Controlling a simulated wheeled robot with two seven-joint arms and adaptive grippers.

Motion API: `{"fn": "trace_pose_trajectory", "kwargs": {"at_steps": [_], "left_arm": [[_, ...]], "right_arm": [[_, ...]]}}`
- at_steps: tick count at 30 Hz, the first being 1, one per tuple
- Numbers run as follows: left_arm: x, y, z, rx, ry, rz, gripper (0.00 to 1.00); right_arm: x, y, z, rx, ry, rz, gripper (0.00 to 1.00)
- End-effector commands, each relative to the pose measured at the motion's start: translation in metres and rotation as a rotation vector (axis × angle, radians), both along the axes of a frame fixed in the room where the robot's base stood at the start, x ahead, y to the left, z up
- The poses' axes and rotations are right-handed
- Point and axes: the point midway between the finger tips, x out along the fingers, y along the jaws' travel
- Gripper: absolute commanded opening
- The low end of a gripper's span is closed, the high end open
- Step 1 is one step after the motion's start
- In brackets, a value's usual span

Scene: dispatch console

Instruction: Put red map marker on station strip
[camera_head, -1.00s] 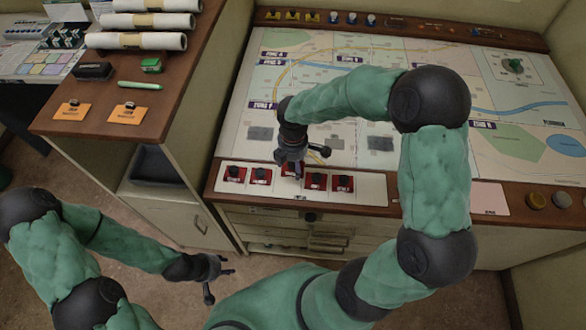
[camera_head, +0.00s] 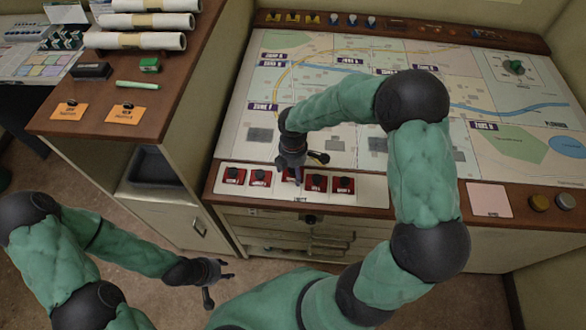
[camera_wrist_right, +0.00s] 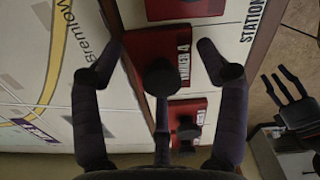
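The white station strip (camera_head: 374,189) lies along the front edge of the map table. Several red markers with black knobs sit in a row on it, among them the far left one (camera_head: 233,176) and the far right one (camera_head: 342,185). My right gripper (camera_head: 303,170) is over the middle of the row and partly hides the marker there. In the right wrist view, its fingers (camera_wrist_right: 160,85) are spread around the black knob of a red marker (camera_wrist_right: 178,45), and contact cannot be told. My left gripper (camera_head: 217,283) is open and empty, low in front of the cabinet.
The map table (camera_head: 420,150) has coloured pegs along its back ledge and a pink card (camera_head: 489,200) at the right. A wooden cabinet (camera_head: 185,100) at the left holds rolled papers (camera_head: 135,41), orange cards (camera_head: 125,114) and a green pen (camera_head: 138,85).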

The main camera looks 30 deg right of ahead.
Motion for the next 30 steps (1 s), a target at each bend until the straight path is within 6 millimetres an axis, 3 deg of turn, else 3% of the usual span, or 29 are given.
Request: {"fn": "trace_pose_trajectory", "kwargs": {"at_steps": [14,17,30], "left_arm": [[0.000,0.000,0.003,0.000,0.000,0.000,0.40],[0.000,0.000,0.006,0.000,0.000,0.000,0.40],[0.000,0.000,0.027,0.000,0.000,0.000,0.40]], "right_arm": [[0.000,0.000,0.006,0.000,-0.001,0.000,0.91],[0.001,0.000,0.018,0.000,-0.002,0.000,0.91],[0.000,0.000,0.101,0.000,-0.002,0.000,0.91]]}}
